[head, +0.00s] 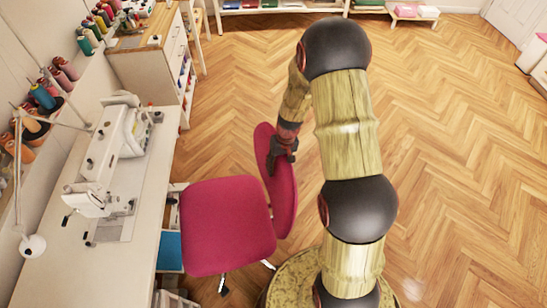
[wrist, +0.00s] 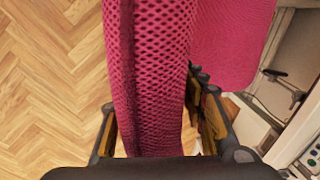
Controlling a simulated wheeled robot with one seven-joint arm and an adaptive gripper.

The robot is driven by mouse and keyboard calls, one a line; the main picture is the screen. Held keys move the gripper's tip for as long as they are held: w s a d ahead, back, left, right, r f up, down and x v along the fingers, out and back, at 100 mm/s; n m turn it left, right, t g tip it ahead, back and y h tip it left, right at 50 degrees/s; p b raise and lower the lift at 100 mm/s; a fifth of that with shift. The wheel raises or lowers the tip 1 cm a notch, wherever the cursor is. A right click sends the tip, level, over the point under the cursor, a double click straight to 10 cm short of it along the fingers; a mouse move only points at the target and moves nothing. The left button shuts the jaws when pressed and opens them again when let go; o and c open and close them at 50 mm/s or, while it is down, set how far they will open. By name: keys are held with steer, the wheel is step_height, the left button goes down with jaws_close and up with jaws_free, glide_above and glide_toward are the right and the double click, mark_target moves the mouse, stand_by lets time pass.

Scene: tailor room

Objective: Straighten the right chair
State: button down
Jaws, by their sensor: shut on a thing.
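The chair has a pink seat (head: 226,225) and a pink backrest (head: 283,205) on the seat's right side. The seat's left edge is close to the long white sewing table (head: 60,245); I cannot tell whether they touch. My gripper (head: 286,145) is shut on the upper part of the backrest. In the wrist view the backrest (wrist: 150,75) stands between the two fingers of my gripper (wrist: 155,125), and the seat (wrist: 230,45) shows behind it. Most of the chair's base is hidden under the seat, with only bits of its legs visible.
A white sewing machine (head: 125,130) and a second machine (head: 90,200) stand on the table. Thread spools (head: 64,73) line the wall. A wood-topped cabinet (head: 145,45) stands at the back left. The herringbone floor (head: 450,130) to the right is clear.

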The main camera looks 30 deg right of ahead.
mark_target(285, 162)
steer(key=shift+m, duration=0.9)
steer(key=s, duration=0.2)
steer(key=s+a, duration=0.1)
steer(key=s, duration=0.1)
steer(key=c, duration=1.1)
jaws_free()
steer(key=shift+c, duration=0.2)
steer(key=shift+o, duration=0.6)
steer(key=r, duration=0.4)
steer(key=d+r, duration=0.1)
steer(key=r, duration=0.7)
steer(key=shift+s+d, duration=0.2)
steer(key=shift+s, duration=0.05)
